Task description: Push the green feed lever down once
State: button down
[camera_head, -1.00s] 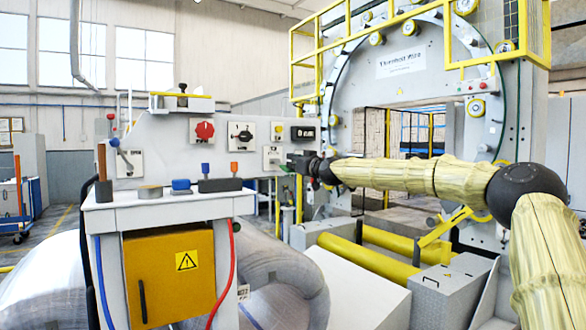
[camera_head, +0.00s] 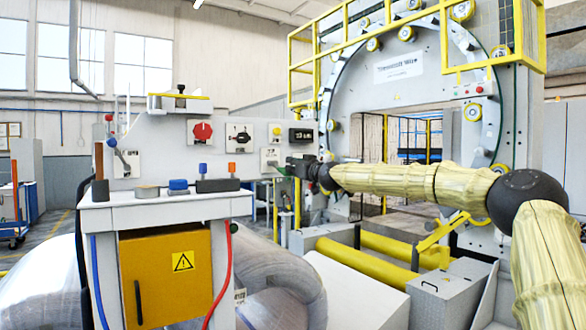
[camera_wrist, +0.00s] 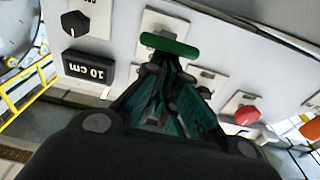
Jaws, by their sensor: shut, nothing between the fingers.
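The green feed lever (camera_wrist: 168,44) shows in the wrist view as a green bar in front of a white plate on the grey panel. My gripper (camera_wrist: 160,66) is shut and empty, with its fingertips right at the lever's near side. I cannot tell whether they touch it. In the head view my gripper (camera_head: 286,166) reaches in from the right to the panel's right end. There the lever is mostly hidden by the gripper, and only a small dark green patch shows at its tip.
The grey panel carries a red knob (camera_head: 203,131), a black dial (camera_head: 239,134), a yellow knob (camera_head: 277,130) and a black display (camera_head: 301,135). The wrist view shows a "10 cm" display (camera_wrist: 88,68) and a red button (camera_wrist: 246,115). A white stand (camera_head: 165,207) is at the front left.

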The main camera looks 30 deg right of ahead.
jog(key=s+r+b, duration=0.1)
jog(key=s+b, duration=0.1)
jog(key=s, duration=0.9)
jog(key=shift+d, duration=0.4)
dwell(0.7)
